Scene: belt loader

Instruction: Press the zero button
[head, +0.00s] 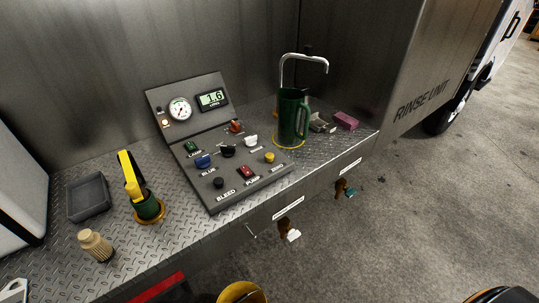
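A sloped grey control panel (232,187) stands on the steel counter. A small yellow round button (269,157) sits at its right side; the small label beside it appears to read ZERO. The digital display (212,98) on the upright back part reads 1.6, next to a round dial gauge (179,109). Neither of my grippers can be made out in the head view, and nothing covers the yellow button.
A green jug (291,118) stands just behind the panel's right end, under a curved metal spout (303,57). A yellow-and-green tool (139,188), a tan knobbed object (95,245) and a grey tray (88,197) stand to the left. Valves (288,230) project below the counter's front edge.

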